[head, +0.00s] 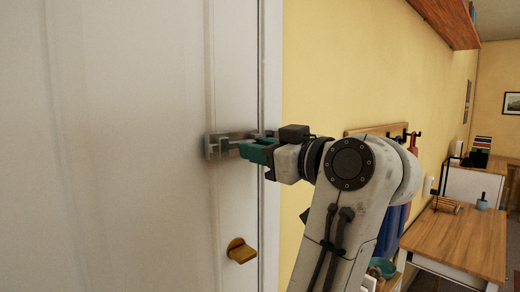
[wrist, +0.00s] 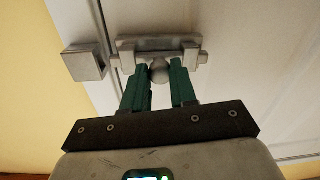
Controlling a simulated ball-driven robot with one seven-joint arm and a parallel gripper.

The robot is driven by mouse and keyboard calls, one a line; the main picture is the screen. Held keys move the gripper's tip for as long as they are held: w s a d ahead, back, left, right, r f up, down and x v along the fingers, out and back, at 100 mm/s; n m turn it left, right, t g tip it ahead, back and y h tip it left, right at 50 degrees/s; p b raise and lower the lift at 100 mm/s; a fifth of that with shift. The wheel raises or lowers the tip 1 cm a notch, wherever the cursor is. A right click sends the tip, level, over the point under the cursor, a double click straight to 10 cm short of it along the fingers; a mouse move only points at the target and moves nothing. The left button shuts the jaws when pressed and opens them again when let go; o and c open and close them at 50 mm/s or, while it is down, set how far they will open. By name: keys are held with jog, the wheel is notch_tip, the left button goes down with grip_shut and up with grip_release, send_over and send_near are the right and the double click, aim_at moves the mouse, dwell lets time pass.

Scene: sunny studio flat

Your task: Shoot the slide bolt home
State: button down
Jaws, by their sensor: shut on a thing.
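The slide bolt (head: 216,146) is a grey metal fitting on the white door, near its right edge in the head view. In the wrist view the bolt's backplate (wrist: 158,44) has a bracket at each end and a round knob (wrist: 159,73) in the middle. A square grey keeper (wrist: 84,62) sits to its left on the frame side, with a narrow gap between it and the left bracket. My gripper (head: 247,149) has its teal fingers on either side of the knob, shut on it.
A brass-coloured door handle (head: 241,251) sticks out below the bolt. The white door frame (head: 271,80) and yellow wall (head: 330,70) lie to the right. A wooden table (head: 460,240) and a hook rail (head: 377,130) stand farther right, behind my arm.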

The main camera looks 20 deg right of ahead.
jog(key=shift+w+d, duration=0.2)
jog(key=shift+d, duration=0.5)
jog(key=shift+w+d, duration=0.25)
jog(key=shift+d, duration=0.4)
jog(key=shift+w+d, duration=0.2)
jog(key=shift+d, duration=0.5)
jog(key=c, duration=0.9)
grip_release()
jog(key=shift+d, duration=0.15)
jog(key=b+v, duration=0.3)
jog(key=v, duration=0.7)
jog(key=shift+s+d, duration=0.1)
jog(key=shift+s, duration=0.25)
